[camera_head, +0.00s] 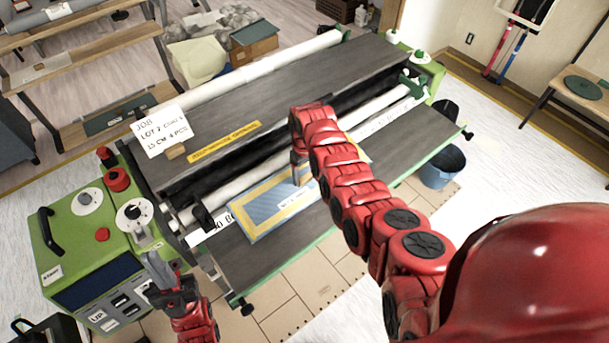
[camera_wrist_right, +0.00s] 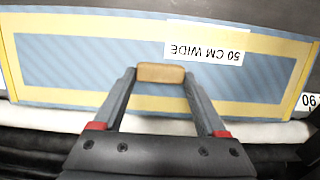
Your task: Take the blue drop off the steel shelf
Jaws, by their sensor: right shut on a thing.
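The blue drop (camera_head: 265,207) is a flat blue sheet with a yellow border, lying on the dark steel shelf (camera_head: 283,262) along the machine's front. In the right wrist view the drop (camera_wrist_right: 65,62) carries a white "50 CM WIDE" label (camera_wrist_right: 205,41). My right gripper (camera_head: 301,183) reaches down over the drop. In the wrist view my right gripper (camera_wrist_right: 161,73) is shut on a small tan block (camera_wrist_right: 161,72) at the drop; I cannot tell if the block is fixed to it. My left gripper (camera_head: 160,275) is beside the green control box; its jaw opening is unclear.
The green control box (camera_head: 75,225) with knobs stands at the left. White rollers (camera_head: 255,145) run behind the shelf. A blue bucket (camera_head: 441,167) stands on the floor at the right.

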